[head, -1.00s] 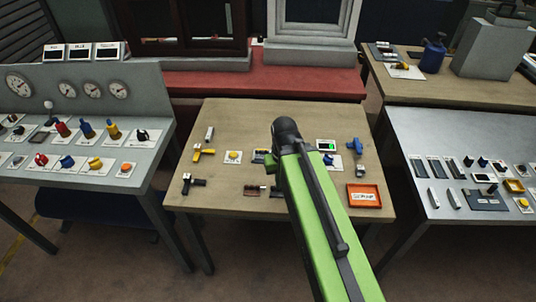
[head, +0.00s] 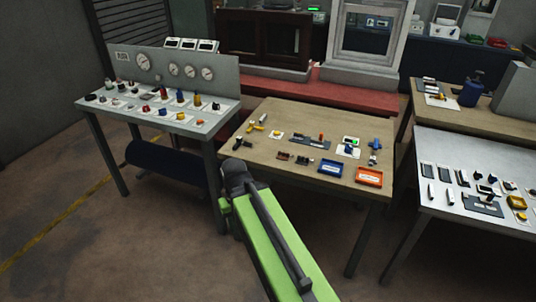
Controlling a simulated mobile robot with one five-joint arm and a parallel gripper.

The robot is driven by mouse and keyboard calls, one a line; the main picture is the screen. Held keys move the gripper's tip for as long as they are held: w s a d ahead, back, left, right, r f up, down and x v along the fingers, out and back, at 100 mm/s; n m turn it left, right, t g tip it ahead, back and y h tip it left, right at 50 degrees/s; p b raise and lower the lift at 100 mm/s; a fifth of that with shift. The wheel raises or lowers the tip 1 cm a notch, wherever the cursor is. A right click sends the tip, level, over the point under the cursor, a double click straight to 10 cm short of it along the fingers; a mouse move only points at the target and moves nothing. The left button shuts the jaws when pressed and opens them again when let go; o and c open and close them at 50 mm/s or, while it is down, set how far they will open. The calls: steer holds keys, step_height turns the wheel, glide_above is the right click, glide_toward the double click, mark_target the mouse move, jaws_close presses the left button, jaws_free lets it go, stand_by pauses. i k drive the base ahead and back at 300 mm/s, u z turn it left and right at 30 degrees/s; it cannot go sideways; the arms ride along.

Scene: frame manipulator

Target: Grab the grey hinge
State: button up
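I cannot single out a grey hinge for certain. Small parts lie on the wooden table (head: 330,180) in the middle of the head view. Among them are a light grey piece (head: 264,118) at the back left, a brown piece (head: 283,157) and a dark piece (head: 304,160) near the front; they are too small to identify. My green arm reaches up from the bottom, its dark joint in front of the table's left front corner. My gripper does not show; it is out of sight beyond or below the arm.
A blue tray (head: 330,168) and an orange tray (head: 369,177) sit at the table's front right. A grey gauge bench (head: 205,117) stands left, a metal table (head: 440,145) right. A red bench (head: 330,95) with a frame stands behind. Open floor lies at the left front.

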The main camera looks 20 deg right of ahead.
mark_target(296, 133)
steer(key=z, duration=0.4)
steer(key=i, duration=1.65)
steer(key=u, duration=0.65)
